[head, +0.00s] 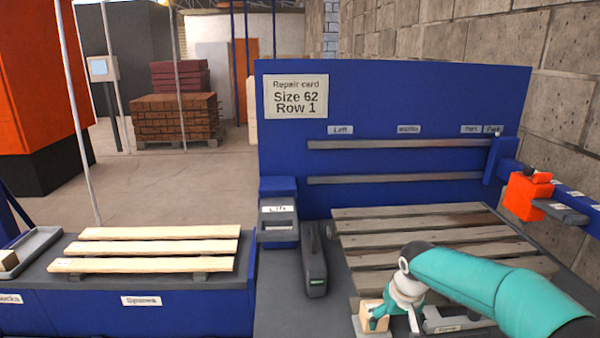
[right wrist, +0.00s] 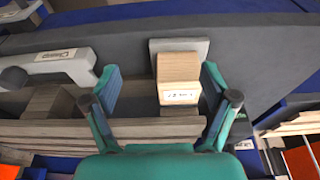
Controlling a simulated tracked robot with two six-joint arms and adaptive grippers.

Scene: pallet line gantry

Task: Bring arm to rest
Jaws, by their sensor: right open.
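My right gripper (head: 394,318) is low at the front edge of the slatted wooden pallet (head: 430,214), its arm coming in from the right. The right wrist view shows its two fingers (right wrist: 160,86) spread wide, with nothing gripped. A pale wooden block (right wrist: 178,70) with a white label appears between the fingers, closer to the right-hand one. It rests on a small grey plate (right wrist: 202,48). The block also shows beside the gripper in the head view (head: 371,308), partly hidden by a finger. I cannot tell whether the finger touches it. My left gripper is not in view.
A dark grey tool (head: 315,262) stands left of the pallet. A grey-handled item (right wrist: 52,66) lies near the left finger. Pale spare boards (head: 150,249) lie on the left bench. An orange device (head: 526,196) sits at right. A blue panel (head: 400,98) rises behind.

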